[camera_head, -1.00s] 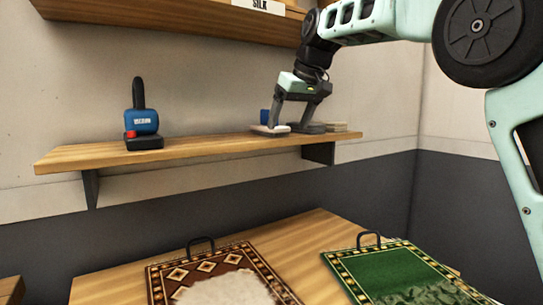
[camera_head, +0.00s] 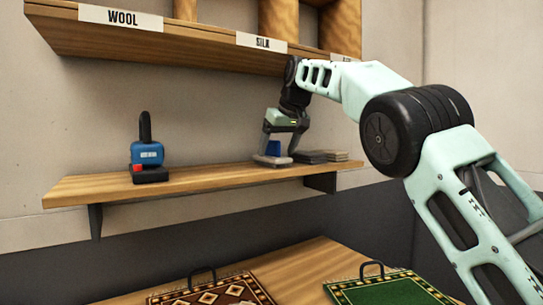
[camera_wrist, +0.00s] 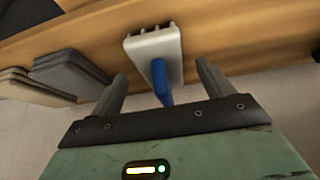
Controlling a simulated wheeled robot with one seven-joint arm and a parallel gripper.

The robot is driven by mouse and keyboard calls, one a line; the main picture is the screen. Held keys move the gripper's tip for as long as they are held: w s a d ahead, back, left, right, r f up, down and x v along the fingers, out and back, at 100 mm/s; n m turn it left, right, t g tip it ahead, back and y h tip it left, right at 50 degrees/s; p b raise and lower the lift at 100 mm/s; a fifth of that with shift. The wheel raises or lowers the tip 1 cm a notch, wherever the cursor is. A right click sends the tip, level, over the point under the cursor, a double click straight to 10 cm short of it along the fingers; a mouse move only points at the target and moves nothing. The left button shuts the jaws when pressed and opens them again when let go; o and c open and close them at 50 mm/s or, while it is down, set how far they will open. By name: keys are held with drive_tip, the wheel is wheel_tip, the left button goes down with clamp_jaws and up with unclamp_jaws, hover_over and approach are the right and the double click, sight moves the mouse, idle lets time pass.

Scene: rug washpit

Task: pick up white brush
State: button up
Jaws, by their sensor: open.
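The white brush (camera_wrist: 155,46) has a pale flat body and an upright blue handle (camera_wrist: 161,80). It lies on the wooden wall shelf, and in the head view its white body (camera_head: 270,160) shows under my gripper. My gripper (camera_head: 279,150) is open, pointing down from above. In the wrist view my gripper (camera_wrist: 162,82) has its two fingers apart, one on each side of the blue handle. No finger clearly touches the handle, and nothing is held.
Dark grey pads (camera_wrist: 70,74) and beige pads (camera_wrist: 28,84) lie close beside the brush on the shelf (camera_head: 215,180). A blue vacuum tool (camera_head: 147,155) stands further left. Labelled cubbies (camera_head: 200,45) hang above. Two rugs lie on the table below.

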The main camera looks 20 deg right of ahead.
sight(270, 148)
drive_tip(key=w+p, duration=0.1)
drive_tip(key=w, duration=0.1)
drive_tip(key=w+a+p, duration=0.1)
drive_tip(key=w+p, duration=0.1)
drive_tip(key=shift+a+r, duration=0.1)
drive_tip(key=shift+r, duration=0.05)
drive_tip(key=shift+w+f+b, duration=0.15)
drive_tip(key=shift+f+b, duration=0.15)
drive_tip(key=shift+f, duration=0.45)
drive_tip(key=shift+r, duration=0.1)
drive_tip(key=c, duration=1.1)
